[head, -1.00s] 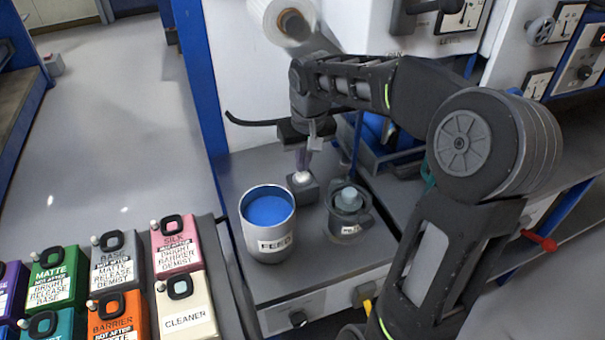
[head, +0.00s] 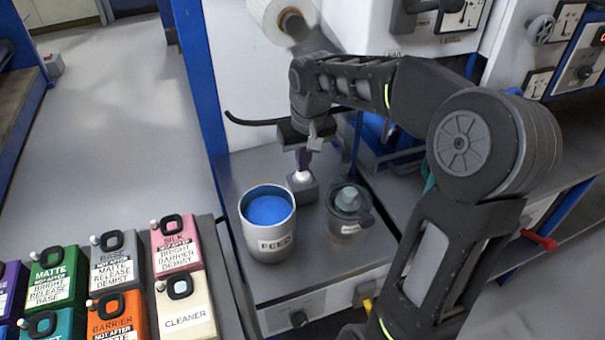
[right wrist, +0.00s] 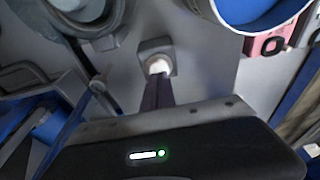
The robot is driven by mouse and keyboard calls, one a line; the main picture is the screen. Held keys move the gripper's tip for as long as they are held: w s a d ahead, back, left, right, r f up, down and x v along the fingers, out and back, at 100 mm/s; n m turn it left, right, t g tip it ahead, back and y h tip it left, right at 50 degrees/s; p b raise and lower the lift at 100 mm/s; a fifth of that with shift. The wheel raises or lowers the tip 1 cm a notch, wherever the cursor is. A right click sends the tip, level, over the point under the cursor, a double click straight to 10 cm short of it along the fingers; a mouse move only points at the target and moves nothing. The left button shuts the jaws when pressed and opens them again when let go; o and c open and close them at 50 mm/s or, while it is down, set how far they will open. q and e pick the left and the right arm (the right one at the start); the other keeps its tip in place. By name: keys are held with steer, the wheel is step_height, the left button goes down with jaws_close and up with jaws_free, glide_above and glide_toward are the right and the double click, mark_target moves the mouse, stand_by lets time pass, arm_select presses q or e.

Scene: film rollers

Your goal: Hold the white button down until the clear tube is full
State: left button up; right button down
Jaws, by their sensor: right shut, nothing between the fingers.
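A white button (head: 302,179) sits on a small grey block on the grey bench top, behind the FEED container. My right gripper (head: 302,172) is shut and empty, pointing down with its fingertips at the button and seemingly touching it. The right wrist view also shows the fingers (right wrist: 158,82) reaching the pale button (right wrist: 157,65). The fingertips cover part of the button, so I cannot tell how far it is pressed. I cannot make out the clear tube for certain. My left gripper is out of view.
A grey FEED container (head: 268,243) with blue content stands front left of the button. A greyish see-through lidded vessel (head: 346,213) stands to its right. Several labelled coloured bottles, including a white CLEANER one (head: 185,312), stand at lower left. A white roll (head: 281,20) is behind.

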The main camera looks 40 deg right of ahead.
mark_target(303, 175)
steer(key=shift+b+x, duration=0.65)
steer(key=shift+x, duration=0.25)
steer(key=shift+s, duration=0.15)
stand_by(2.6)
steer(key=shift+w+d+p+v, duration=0.1)
steer(key=shift+w+p+v, duration=0.1)
steer(key=shift+p+v, duration=0.85)
steer(key=shift+w+d+p+v, duration=0.1)
steer(key=shift+w+p+v, duration=0.15)
steer(key=shift+p+v, duration=0.8)
steer(key=shift+w+d+p+v, duration=0.15)
steer(key=shift+p+v, duration=0.5)
steer(key=shift+v, duration=0.75)
steer(key=shift+a+r, duration=0.1)
steer(key=shift+a, duration=0.05)
